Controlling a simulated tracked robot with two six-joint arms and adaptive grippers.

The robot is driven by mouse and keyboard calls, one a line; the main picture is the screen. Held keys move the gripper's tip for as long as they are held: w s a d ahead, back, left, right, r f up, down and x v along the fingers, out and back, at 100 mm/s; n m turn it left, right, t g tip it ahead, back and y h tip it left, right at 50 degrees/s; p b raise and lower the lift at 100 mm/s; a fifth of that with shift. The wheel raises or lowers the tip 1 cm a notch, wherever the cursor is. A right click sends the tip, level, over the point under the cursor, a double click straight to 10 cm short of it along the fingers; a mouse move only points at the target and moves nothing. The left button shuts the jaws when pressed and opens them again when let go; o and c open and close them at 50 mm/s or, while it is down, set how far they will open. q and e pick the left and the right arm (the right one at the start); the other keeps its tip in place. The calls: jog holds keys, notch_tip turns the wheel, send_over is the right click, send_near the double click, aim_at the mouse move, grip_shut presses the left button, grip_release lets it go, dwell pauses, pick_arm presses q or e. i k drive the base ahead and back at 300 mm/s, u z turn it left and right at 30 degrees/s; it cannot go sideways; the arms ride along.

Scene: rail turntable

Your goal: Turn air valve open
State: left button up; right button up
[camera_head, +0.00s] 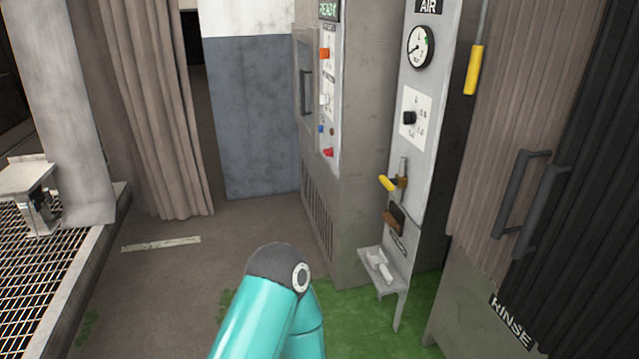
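The air panel (400,155) is a tall pale plate marked AIR at its top. The air valve (389,183) has a yellow lever handle on a brass-coloured body and sits at the panel's middle height. The lever points out to the left of its body. Above it are a black knob (409,118) with a printed scale and a round pressure gauge (421,47). A teal arm link of mine with a dark joint rises at the bottom centre, below and left of the valve, apart from it. Neither gripper shows.
A small shelf (386,262) with a pale item juts out below the valve. A grey cabinet (365,130) with buttons and a READY display stands left of the panel. A RINSE door (490,290) with dark handles is at right. Open floor (170,285) lies at left.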

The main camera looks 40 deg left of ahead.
aim_at(389, 185)
jog(key=z, duration=0.9)
jog(key=i, duration=0.1)
jog(key=u, duration=1.55)
jog(key=k, duration=0.95)
jog(key=u, duration=0.2)
jog(key=i, duration=0.95)
jog(key=z, duration=0.1)
jog(key=k, duration=0.6)
jog(key=u, duration=0.7)
jog(key=i, duration=1)
jog(key=u, duration=0.65)
